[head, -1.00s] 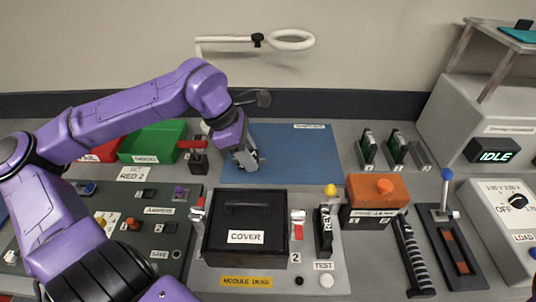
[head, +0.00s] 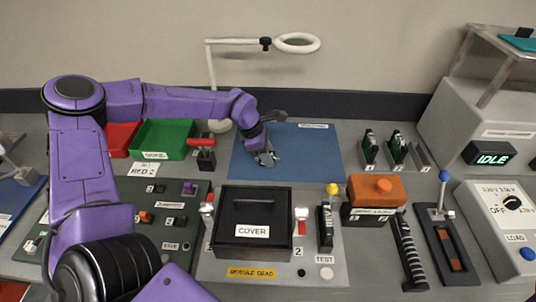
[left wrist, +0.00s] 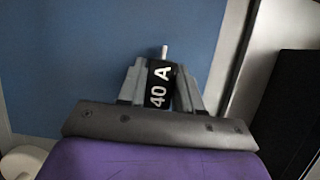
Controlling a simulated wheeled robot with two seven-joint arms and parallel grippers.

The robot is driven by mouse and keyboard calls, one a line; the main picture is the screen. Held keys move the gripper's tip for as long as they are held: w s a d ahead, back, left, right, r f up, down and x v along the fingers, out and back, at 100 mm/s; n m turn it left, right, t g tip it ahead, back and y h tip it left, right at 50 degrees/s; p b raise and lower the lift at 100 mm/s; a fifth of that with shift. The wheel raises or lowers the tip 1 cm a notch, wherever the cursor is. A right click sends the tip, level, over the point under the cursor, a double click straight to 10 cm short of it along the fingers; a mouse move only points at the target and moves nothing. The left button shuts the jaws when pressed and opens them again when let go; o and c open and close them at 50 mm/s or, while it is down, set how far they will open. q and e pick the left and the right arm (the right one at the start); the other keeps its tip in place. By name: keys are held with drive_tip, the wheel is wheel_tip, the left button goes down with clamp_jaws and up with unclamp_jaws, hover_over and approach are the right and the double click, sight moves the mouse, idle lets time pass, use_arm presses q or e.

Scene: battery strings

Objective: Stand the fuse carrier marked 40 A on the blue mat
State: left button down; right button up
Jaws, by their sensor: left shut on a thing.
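The fuse carrier (left wrist: 159,84) is a small dark block marked "40 A" in white, with a pale pin at its far end. My left gripper (left wrist: 161,92) is shut on it, one finger on each side, over the blue mat (left wrist: 60,60). In the head view, my left gripper (head: 266,159) is over the left part of the blue mat (head: 310,155), and the carrier is mostly hidden there. I cannot tell whether the carrier touches the mat. My right gripper is not in view.
A black box marked COVER (head: 251,222) stands in front of the mat. A green bin (head: 163,139) and a red-handled switch (head: 206,155) are left of it. Slots with green cards (head: 396,150) stand to the right. The mat's right part is clear.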

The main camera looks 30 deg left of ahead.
use_arm(q)
drive_tip(key=shift+s+f, duration=0.1)
drive_tip(key=c, duration=0.8)
unclamp_jaws()
drive_tip(key=shift+o, duration=0.2)
drive_tip(key=shift+r, duration=0.25)
drive_tip(key=v, duration=1.2)
drive_tip(key=shift+b, duration=0.4)
drive_tip(key=shift+s, duration=0.15)
